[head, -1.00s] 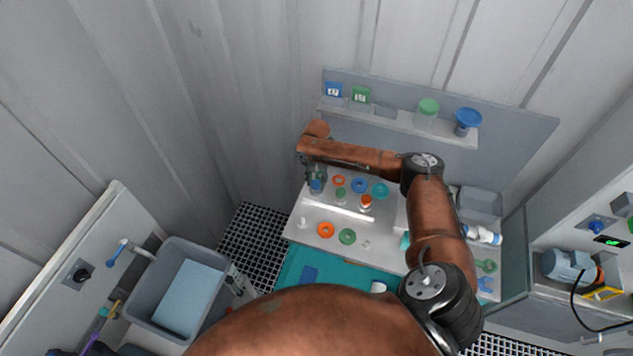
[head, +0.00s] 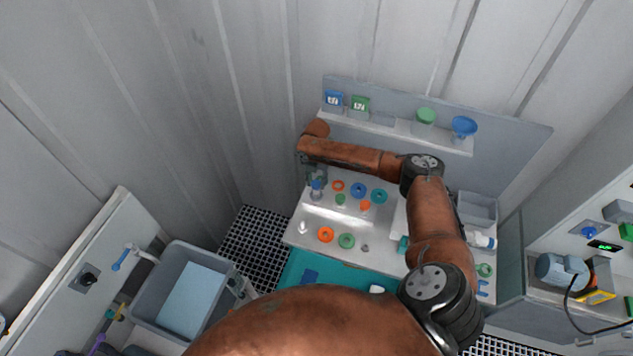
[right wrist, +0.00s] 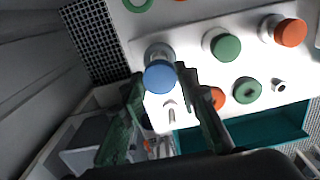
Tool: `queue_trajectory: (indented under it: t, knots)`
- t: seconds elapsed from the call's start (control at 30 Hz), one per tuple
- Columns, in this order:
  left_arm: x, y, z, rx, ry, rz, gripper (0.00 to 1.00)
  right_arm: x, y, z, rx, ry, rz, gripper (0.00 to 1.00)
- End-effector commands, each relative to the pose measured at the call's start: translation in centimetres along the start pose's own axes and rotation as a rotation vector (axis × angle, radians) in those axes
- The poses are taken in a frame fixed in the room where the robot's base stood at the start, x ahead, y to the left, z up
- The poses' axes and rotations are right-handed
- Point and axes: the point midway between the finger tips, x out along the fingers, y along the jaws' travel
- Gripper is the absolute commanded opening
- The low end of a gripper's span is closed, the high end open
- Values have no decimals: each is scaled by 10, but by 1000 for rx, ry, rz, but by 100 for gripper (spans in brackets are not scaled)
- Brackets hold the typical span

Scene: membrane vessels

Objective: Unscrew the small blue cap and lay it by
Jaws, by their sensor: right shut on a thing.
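The small blue cap (right wrist: 160,77) sits between the fingertips of my right gripper (right wrist: 162,82) in the right wrist view. The gripper is shut on it. A clear vessel (right wrist: 160,51) shows just behind the cap; I cannot tell whether the cap still touches it. In the head view my right gripper (head: 317,174) points down over this vessel, at the left end of the row, and the cap (head: 317,184) is small there. My left gripper is not in view.
A green-capped vessel (right wrist: 225,47) and an orange-capped vessel (right wrist: 290,32) stand beside it. Coloured rings, including an orange one (head: 326,235) and a green one (head: 346,241), lie on the light work surface. A shelf (head: 395,127) stands behind. A grey bin (head: 147,302) is at left.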

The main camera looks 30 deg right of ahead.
Motion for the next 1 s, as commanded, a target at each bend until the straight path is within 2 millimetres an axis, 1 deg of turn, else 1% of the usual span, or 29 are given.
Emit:
queue_trajectory:
  t: [0.03,0.5,0.67,0.77,0.87,0.97,1.0]
  knots:
    - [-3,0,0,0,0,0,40,-4,0,0,0,0,0,1]
    - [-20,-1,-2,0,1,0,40,-22,0,0,0,0,0,1]
    - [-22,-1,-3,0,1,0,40,-24,0,0,1,0,0,1]
    - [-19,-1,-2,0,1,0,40,-23,2,-4,23,0,1,1]
    - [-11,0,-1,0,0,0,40,-22,7,-13,98,0,2,1]
    - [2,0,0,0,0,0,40,-22,13,-30,231,0,2,1]
    - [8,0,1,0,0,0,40,-22,16,-38,297,1,3,1]
